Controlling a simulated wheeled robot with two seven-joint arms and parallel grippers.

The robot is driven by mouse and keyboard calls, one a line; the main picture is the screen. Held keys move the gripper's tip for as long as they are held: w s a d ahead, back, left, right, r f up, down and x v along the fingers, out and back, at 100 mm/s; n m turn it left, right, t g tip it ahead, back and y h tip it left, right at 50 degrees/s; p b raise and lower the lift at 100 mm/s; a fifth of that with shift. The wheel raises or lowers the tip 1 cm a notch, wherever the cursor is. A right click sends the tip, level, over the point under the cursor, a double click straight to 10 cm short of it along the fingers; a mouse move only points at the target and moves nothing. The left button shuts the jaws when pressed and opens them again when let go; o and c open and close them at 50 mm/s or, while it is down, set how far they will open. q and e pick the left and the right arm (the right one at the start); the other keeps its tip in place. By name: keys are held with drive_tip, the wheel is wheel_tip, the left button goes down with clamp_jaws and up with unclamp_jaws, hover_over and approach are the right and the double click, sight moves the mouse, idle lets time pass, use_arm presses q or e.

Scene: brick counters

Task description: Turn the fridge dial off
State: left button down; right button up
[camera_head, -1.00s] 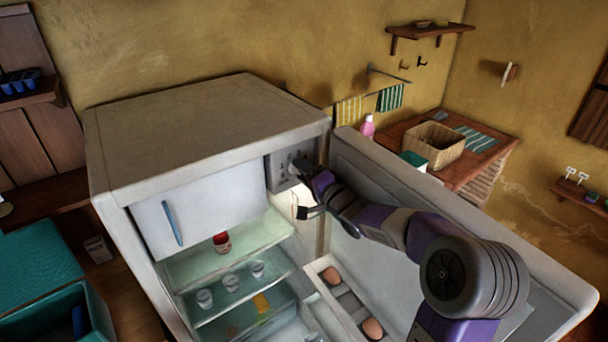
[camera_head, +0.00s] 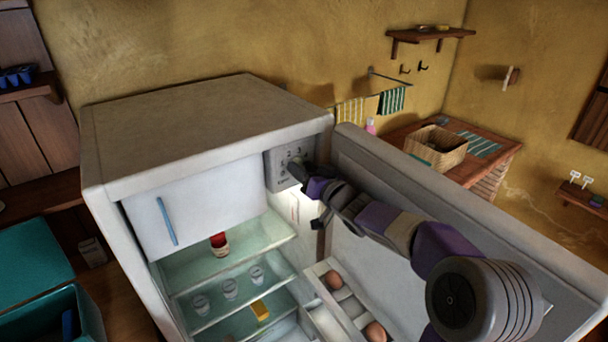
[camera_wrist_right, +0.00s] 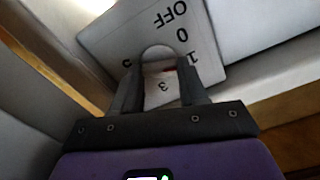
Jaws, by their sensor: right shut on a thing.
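The fridge (camera_head: 215,130) stands open, with its grey dial panel (camera_head: 278,172) at the upper right inside, beside the white freezer flap (camera_head: 195,205). The panel also shows in the right wrist view (camera_wrist_right: 110,35), marked OFF, 0, 1 and 3. My right gripper (camera_head: 298,168) reaches over the open door to this panel. In the wrist view my right gripper (camera_wrist_right: 160,72) has its fingers on either side of the pale, round-ended dial (camera_wrist_right: 158,52) and is shut on it. The dial's pointer is partly hidden, so I cannot tell its setting. My left gripper is out of view.
The open fridge door (camera_head: 480,235) lies under my right arm, with eggs (camera_head: 333,279) in its rack. Shelves hold a red-topped jar (camera_head: 220,244), glasses (camera_head: 230,287) and a yellow block (camera_head: 260,309). A wicker basket (camera_head: 437,146) stands on the counter behind.

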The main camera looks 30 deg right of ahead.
drive_tip(key=shift+a+n+b, duration=0.15)
drive_tip(key=shift+n+b, duration=1.55)
drive_tip(key=shift+n, duration=2.5)
drive_tip(key=o, duration=1.1)
drive_tip(key=shift+c, duration=0.2)
drive_tip(key=shift+s, duration=0.1)
drive_tip(key=s, duration=0.7)
drive_tip(key=shift+s+d, duration=0.2)
drive_tip(key=shift+d, duration=0.1)
